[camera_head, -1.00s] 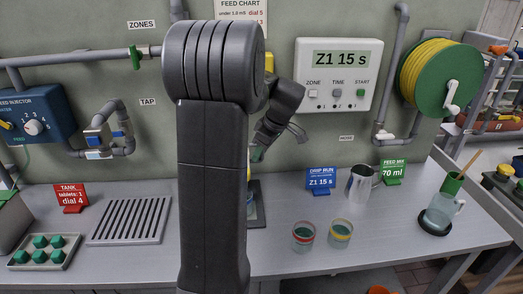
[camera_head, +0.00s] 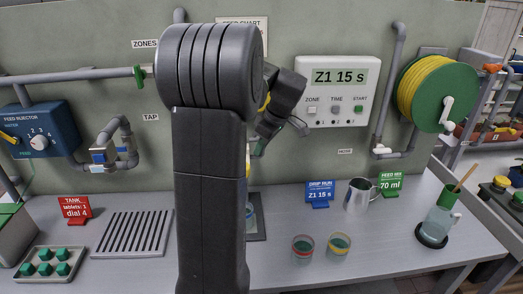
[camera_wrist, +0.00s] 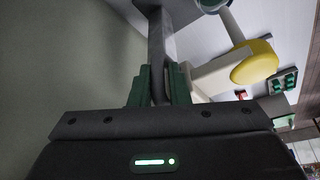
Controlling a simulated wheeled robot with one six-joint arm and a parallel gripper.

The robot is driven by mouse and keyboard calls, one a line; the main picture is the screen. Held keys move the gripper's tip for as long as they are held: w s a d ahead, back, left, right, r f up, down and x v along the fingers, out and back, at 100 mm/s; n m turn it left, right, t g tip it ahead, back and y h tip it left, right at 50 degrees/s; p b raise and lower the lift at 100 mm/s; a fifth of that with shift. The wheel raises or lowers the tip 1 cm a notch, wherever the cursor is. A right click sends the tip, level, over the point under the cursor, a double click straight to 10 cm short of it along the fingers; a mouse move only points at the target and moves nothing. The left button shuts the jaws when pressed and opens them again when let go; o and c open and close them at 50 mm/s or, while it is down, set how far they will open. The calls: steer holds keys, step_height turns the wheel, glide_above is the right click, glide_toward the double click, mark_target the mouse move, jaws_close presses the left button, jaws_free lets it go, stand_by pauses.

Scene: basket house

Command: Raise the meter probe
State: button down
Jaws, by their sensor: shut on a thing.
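My gripper (camera_head: 259,150) shows in the head view just right of my arm, in front of the wall and above a dark mat (camera_head: 257,227). My arm hides much of this spot. In the wrist view the green fingers of my gripper (camera_wrist: 160,85) are shut on a grey upright bar, which I take for the meter probe (camera_wrist: 158,45). Its lower end is not clear in either view. Right of it in the wrist view is a pale arm-like piece with a yellow rounded part (camera_wrist: 255,63); I cannot tell what it belongs to.
A glass (camera_head: 250,217) on the mat is partly hidden by my arm. Two small cups (camera_head: 303,249) (camera_head: 340,246) stand to the right, with a metal jug (camera_head: 357,195) behind them. A slotted drain plate (camera_head: 131,234) lies left. The wall timer (camera_head: 344,92) reads "Z1 15 s".

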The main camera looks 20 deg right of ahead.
steer(key=shift+w+r, duration=0.15)
steer(key=shift+r, duration=0.25)
steer(key=c, duration=1.5)
jaws_free()
steer(key=shift+d, duration=0.1)
steer(key=shift+o, duration=0.2)
steer(key=shift+f, duration=0.1)
steer(key=v, duration=1.4)
steer(key=shift+b, duration=0.4)
steer(key=shift+f, duration=0.2)
